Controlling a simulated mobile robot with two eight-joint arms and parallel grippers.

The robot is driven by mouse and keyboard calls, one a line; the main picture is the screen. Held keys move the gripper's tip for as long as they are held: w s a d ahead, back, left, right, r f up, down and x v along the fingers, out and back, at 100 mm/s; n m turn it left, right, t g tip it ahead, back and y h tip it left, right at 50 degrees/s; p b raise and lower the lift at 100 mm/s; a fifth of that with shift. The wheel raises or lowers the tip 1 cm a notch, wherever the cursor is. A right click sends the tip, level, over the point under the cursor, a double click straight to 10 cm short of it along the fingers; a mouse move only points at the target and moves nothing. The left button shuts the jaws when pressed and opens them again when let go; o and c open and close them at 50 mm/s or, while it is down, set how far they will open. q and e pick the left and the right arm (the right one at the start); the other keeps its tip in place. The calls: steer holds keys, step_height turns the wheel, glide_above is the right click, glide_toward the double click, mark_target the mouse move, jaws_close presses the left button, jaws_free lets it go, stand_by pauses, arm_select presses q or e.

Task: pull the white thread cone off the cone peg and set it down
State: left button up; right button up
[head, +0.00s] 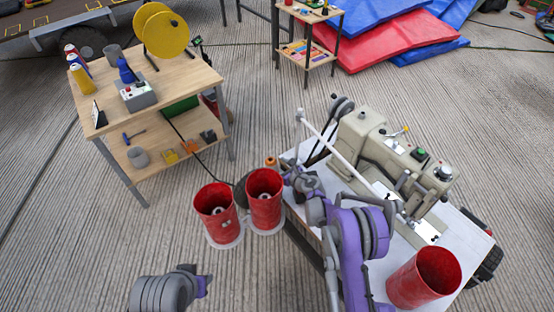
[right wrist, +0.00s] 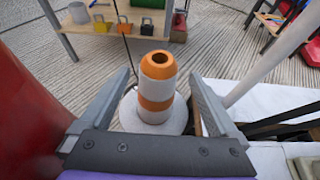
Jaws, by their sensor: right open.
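A white cone with orange bands (right wrist: 157,88) and a hole in its top stands upright on a white disc (right wrist: 128,113) in the right wrist view. Only its orange top (head: 270,162) shows in the head view, behind a red cylinder. I see no separate plain white cone, and any peg inside is hidden. My right gripper (right wrist: 160,84) is open, with a finger on each side of the cone and visible gaps between. In the head view my right gripper (head: 290,172) is at the table's left edge. Part of my left arm's end (head: 203,283) shows at bottom left; its fingers are unclear.
Two red cylinders (head: 215,208) (head: 264,198) stand close by on white discs. A sewing machine (head: 385,160) and another red cylinder (head: 424,277) are on the white table (head: 470,238). A wooden bench (head: 185,85) stands at the back left.

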mark_target(270, 160)
steer(key=b+x, duration=0.1)
steer(key=x, duration=0.6)
steer(key=shift+w+a, duration=0.1)
steer(key=shift+w, duration=0.1)
steer(key=shift+r, duration=0.1)
steer(key=shift+c, duration=0.2)
jaws_close()
steer(key=shift+r, duration=0.1)
steer(key=shift+r+p, duration=1.1)
steer(key=shift+r, duration=3.05)
steer(key=shift+r+p, duration=0.5)
steer(key=shift+r, duration=1.35)
